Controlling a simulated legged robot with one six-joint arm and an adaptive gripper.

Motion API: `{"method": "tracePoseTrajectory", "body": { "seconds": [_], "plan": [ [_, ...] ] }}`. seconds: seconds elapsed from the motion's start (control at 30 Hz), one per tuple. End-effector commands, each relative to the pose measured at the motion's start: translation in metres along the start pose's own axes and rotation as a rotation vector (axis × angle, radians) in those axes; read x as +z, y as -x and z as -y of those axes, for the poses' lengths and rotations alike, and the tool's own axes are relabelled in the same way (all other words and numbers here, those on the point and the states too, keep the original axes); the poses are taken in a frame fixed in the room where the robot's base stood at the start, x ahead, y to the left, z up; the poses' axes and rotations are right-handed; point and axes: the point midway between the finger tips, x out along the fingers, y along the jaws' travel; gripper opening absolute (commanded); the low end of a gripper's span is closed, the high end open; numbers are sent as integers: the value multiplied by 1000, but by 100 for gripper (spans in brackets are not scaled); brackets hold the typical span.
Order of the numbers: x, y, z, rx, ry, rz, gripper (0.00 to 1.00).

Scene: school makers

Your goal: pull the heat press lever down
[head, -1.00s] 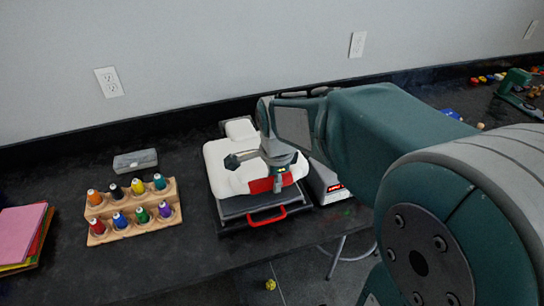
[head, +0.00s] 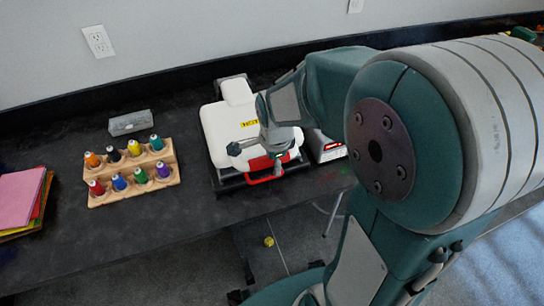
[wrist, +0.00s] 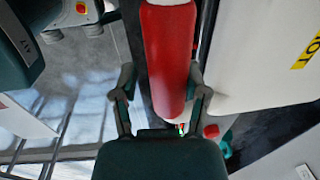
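The heat press has a white upper body (head: 222,117) with a yellow label, over a dark base. Its red lever (head: 258,164) is at the front, close above a red handle (head: 270,178) on the base. My gripper (head: 270,160) is at the lever in the head view and hides part of it; the fingertips are hard to make out there. In the wrist view, the red lever grip (wrist: 170,60) lies between the two spread fingers of my gripper (wrist: 162,85). A gap shows on the left; contact on the right is unclear.
A wooden rack (head: 133,177) of colored bottles, a grey box (head: 130,123) and colored sheets (head: 22,200) lie to the left. A grey device (head: 325,147) stands right beside the press. The dark table (head: 190,215) is clear in front of the rack.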

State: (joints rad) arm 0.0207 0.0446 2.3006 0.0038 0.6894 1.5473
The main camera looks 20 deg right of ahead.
Motion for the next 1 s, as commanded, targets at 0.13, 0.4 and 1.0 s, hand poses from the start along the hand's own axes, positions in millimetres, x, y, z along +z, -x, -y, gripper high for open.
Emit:
{"method": "tracePoseTrajectory", "body": {
  "seconds": [0.13, 0.4, 1.0],
  "plan": [
    [0, 1, 1, -3, 0, 0, 72],
    [0, 5, 3, -10, 0, 0, 72],
    [0, 110, 2, -9, 0, -1, 72]
  ]
}}
